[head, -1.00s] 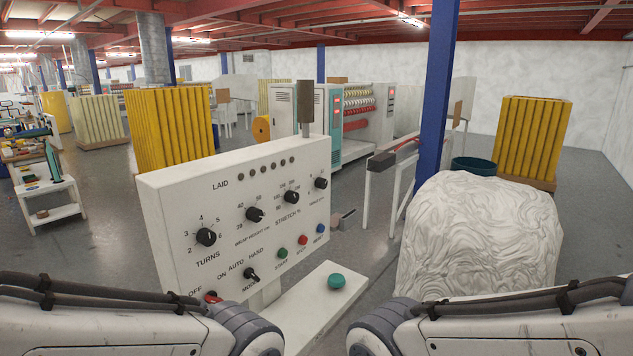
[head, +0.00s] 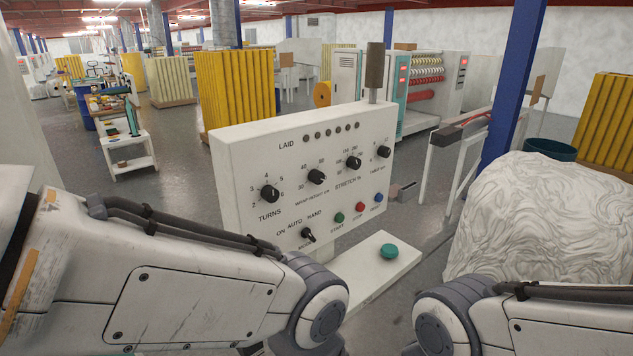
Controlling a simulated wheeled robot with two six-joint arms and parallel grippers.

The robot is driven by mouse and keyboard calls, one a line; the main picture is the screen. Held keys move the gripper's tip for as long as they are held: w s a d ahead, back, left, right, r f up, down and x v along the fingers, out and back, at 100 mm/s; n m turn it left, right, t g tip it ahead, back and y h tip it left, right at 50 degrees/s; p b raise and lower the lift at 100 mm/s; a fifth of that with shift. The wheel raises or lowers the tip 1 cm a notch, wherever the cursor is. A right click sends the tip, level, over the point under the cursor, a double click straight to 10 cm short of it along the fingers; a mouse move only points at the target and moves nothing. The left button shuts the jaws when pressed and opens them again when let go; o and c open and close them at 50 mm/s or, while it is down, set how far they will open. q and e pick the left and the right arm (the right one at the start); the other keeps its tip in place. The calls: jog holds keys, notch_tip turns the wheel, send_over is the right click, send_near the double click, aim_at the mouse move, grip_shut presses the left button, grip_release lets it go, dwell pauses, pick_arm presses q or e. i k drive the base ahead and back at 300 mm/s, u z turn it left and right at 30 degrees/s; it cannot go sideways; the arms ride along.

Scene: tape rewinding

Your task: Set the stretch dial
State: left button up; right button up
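The stretch dial (head: 353,163) is a black knob with a pale pointer mark on the upright white control panel (head: 235,165). It is the third from the left in a rising row of black dials, with "STRETCH %" printed below it. Its exact setting is too small to read. Nothing covers it and nothing touches it. Only links of my two arms show, at the lower left and lower right. Both grippers are out of the picture, so their state is hidden.
Beside it are the wrap height dial (head: 316,176), turns dial (head: 270,194) and rightmost dial (head: 384,152). Below are green start (head: 339,217), red (head: 360,207) and blue (head: 379,197) buttons and a mode switch (head: 308,235). A green button (head: 389,251) sits on the white base. A wrapped white bulk (head: 555,215) stands right.

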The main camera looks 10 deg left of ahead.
aim_at(354, 164)
jog(key=k, duration=0.6)
jog(key=z, duration=0.75)
jog(key=i, duration=1.45)
jog(key=u, duration=0.75)
